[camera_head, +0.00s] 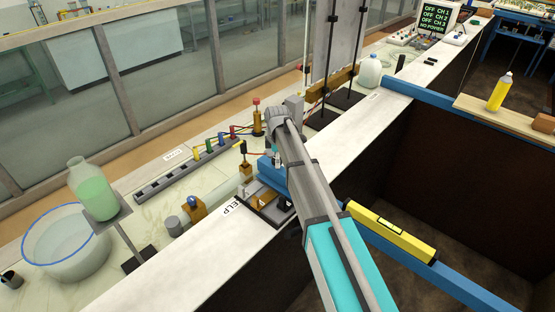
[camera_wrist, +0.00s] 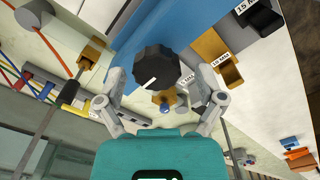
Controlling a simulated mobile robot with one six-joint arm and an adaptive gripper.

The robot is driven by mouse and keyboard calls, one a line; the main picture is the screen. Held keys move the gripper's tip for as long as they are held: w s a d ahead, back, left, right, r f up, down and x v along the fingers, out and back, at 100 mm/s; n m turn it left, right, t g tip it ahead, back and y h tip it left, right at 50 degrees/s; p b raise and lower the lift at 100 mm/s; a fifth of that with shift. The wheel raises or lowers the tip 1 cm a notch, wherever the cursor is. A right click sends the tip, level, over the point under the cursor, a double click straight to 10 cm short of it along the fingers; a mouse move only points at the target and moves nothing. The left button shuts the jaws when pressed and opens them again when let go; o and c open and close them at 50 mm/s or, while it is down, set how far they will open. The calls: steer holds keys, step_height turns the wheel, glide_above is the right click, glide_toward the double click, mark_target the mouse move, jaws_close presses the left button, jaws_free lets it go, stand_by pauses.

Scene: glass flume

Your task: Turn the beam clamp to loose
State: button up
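In the wrist view, a black faceted knob (camera_wrist: 155,72) with a small white mark sits over the blue beam (camera_wrist: 195,25). It looks like the beam clamp's knob. My gripper (camera_wrist: 157,90) is open, with one finger to the left and one to the right of the knob. Small gaps show on both sides, and I cannot tell how deep the fingers reach. In the head view, the blue beam (camera_head: 377,238) crosses the dark channel, and my arm hides the clamp and most of my gripper.
A yellow spirit level (camera_head: 390,230) lies on the beam. In the wrist view, brown labelled blocks (camera_wrist: 218,58) stand right of the knob, and a brass fitting with a blue top (camera_wrist: 167,98) sits just below it. Coloured leads (camera_head: 215,143) and a terminal strip lie on the left bench.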

steer(key=shift+w+m, duration=0.1)
steer(key=shift+m, duration=0.3)
